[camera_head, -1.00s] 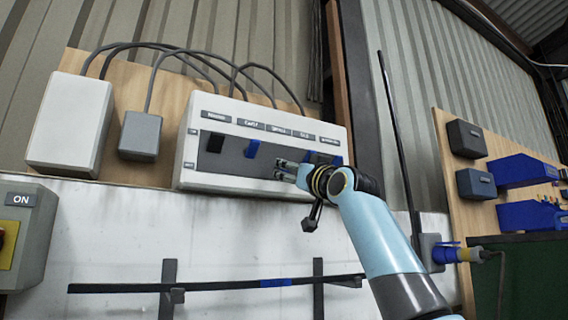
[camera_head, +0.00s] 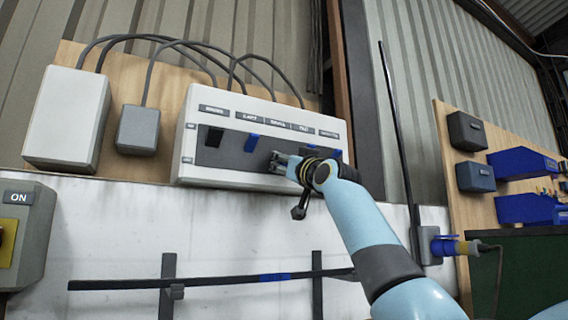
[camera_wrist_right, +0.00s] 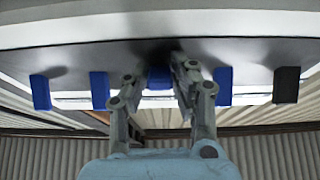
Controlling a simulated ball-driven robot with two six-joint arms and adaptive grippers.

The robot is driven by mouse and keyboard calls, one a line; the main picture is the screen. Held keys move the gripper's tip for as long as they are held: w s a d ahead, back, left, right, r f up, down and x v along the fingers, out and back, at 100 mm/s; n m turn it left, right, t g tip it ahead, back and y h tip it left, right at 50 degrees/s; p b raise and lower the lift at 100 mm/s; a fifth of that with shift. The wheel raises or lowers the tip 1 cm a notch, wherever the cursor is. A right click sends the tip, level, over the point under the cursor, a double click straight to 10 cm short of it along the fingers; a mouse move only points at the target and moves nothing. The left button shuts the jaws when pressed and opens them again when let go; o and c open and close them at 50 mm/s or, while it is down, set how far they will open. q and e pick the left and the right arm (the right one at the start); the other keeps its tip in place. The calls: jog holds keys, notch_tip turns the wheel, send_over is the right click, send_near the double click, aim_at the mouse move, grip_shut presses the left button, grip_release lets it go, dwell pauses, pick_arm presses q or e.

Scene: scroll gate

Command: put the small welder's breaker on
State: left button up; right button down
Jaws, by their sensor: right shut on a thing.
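The white breaker box (camera_head: 330,128) hangs on a wooden board and has a dark strip with a row of levers under small labels, too blurred to read surely. A black lever (camera_head: 215,137) is at the left end and a blue lever (camera_head: 251,142) beside it. My right gripper (camera_head: 277,160) is at the middle of the row. In the right wrist view its fingers (camera_wrist_right: 158,82) are shut on the middle blue lever (camera_wrist_right: 158,77), which sits slightly higher in that picture than its neighbours. Blue levers (camera_wrist_right: 100,90) (camera_wrist_right: 223,86) stand either side. My left gripper is not in view.
A white box (camera_head: 68,118) and a small grey box (camera_head: 138,130) are left of the breaker box, with cables arching above. A dark rail (camera_head: 220,281) runs below. A grey ON box (camera_head: 25,230) is at far left. Blue bins (camera_head: 522,165) are at right.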

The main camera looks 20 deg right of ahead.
jog(key=shift+s+r+g+h+p, duration=0.2)
jog(key=shift+r+g+p, duration=0.65)
jog(key=shift+p, duration=1.8)
jog(key=shift+s+r+g+h+p, duration=0.3)
jog(key=shift+g+p, duration=0.95)
jog(key=shift+p, duration=1.35)
jog(key=shift+w+r+g+p, duration=0.15)
jog(key=shift+g+p, duration=0.25)
jog(key=shift+g, duration=0.7)
jog(key=shift+r, duration=0.1)
jog(key=c, duration=1.1)
grip_release()
jog(key=v, duration=1.2)
jog(key=shift+r, duration=0.2)
